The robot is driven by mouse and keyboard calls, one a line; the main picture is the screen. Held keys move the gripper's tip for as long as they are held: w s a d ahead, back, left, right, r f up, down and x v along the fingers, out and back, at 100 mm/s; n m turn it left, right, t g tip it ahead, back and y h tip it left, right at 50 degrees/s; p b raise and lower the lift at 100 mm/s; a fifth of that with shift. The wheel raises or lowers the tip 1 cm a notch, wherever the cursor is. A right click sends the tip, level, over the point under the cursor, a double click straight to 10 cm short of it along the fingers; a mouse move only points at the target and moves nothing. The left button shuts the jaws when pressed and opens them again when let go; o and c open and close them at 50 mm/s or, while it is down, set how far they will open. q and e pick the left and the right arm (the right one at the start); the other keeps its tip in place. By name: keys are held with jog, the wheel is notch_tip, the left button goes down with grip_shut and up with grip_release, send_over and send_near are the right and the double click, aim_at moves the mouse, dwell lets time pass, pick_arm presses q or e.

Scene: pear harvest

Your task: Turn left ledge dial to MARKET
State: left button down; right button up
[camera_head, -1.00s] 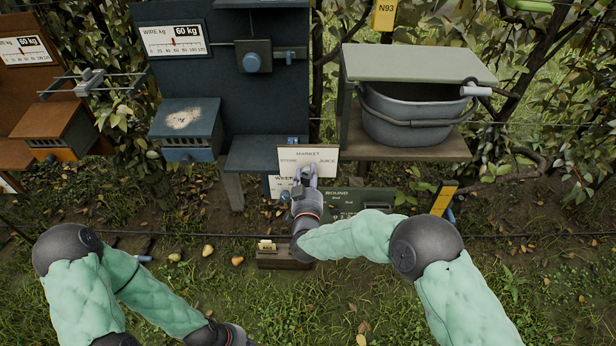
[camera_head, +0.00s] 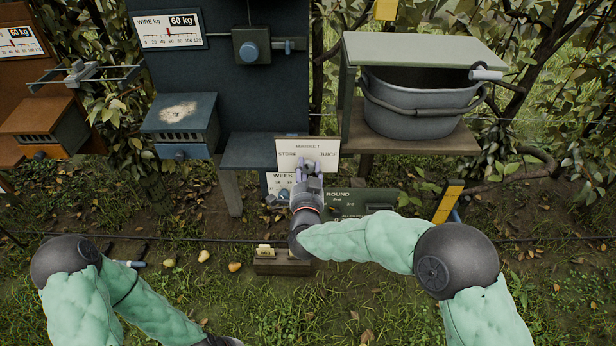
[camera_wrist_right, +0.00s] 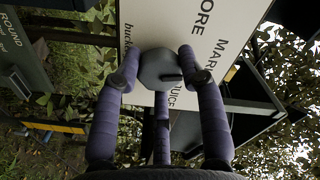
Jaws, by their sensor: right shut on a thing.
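The white dial board (camera_head: 306,148) stands at the right end of the blue ledge (camera_head: 248,150), with MARKET at its top, STORE at left and JUICE at right. My right gripper (camera_head: 308,168) is at the board's lower middle and hides the dial in the head view. In the right wrist view the grey dial knob (camera_wrist_right: 160,66) sits between the fingers of my right gripper (camera_wrist_right: 162,80), which are shut on it. A small dark bar on the knob points toward the MARKET side. My left gripper's fingers are out of view below the bottom edge.
A grey bucket (camera_head: 420,112) stands on a wooden shelf (camera_head: 450,143) to the right. A green ROUND board (camera_head: 365,198) and a WEEK board (camera_head: 280,181) are close by the right gripper. A small wooden box (camera_head: 282,266) and several pears (camera_head: 204,255) are on the ground.

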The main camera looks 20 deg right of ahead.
jog(key=shift+a+f+m+b, duration=0.2)
jog(key=shift+f+m+b, duration=0.3)
jog(key=shift+m+b, duration=0.45)
jog(key=o, duration=1.1)
jog(key=shift+o, duration=0.2)
jog(key=shift+r, duration=0.25)
jog(key=shift+r+m, duration=0.1)
jog(key=shift+m, duration=0.15)
jog(key=v, duration=1.2)
